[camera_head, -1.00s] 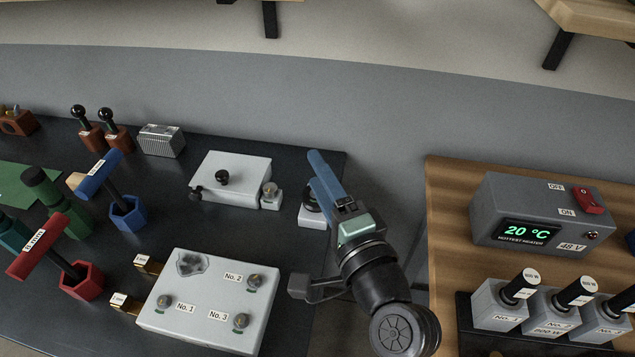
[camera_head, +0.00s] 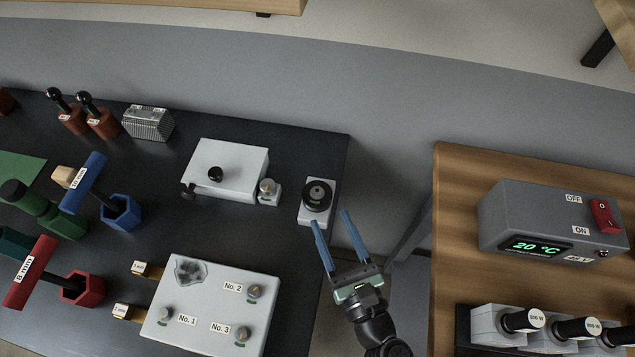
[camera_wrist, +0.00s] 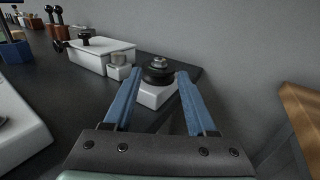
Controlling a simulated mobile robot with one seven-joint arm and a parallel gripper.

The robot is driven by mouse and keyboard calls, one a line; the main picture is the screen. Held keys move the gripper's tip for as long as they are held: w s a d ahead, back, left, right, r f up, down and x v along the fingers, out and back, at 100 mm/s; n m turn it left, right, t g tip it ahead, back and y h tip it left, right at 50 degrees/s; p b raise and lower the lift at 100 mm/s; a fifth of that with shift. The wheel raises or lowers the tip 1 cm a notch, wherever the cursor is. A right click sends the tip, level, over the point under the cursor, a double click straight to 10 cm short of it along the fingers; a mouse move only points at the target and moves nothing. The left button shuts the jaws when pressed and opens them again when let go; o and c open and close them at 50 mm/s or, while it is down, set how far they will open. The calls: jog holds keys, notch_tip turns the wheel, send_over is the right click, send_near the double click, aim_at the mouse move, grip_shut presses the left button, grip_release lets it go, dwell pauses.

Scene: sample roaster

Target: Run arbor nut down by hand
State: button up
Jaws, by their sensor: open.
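The arbor (camera_head: 317,196) stands at the right edge of the dark bench. It is a white block with a black round piece on it and a metal nut on top. In the wrist view the nut (camera_wrist: 159,62) sits above the black disc (camera_wrist: 159,77), beyond and between my fingertips. My gripper (camera_head: 331,219) is open and empty, its two blue fingers apart and pointing toward the arbor from the near right. The fingers do not appear to touch it. Thread below the nut is too small to make out.
A white box with a black knob (camera_head: 228,168) and a small block (camera_head: 268,192) stand left of the arbor. A white panel with numbered studs (camera_head: 205,310) lies nearer. The wooden table (camera_head: 450,215) with the grey heater (camera_head: 545,225) is at right, across a gap.

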aim_at(319, 195)
jog(key=x, duration=0.8)
jog(key=shift+w+a, duration=0.1)
jog(key=shift+w, duration=0.1)
grip_shut()
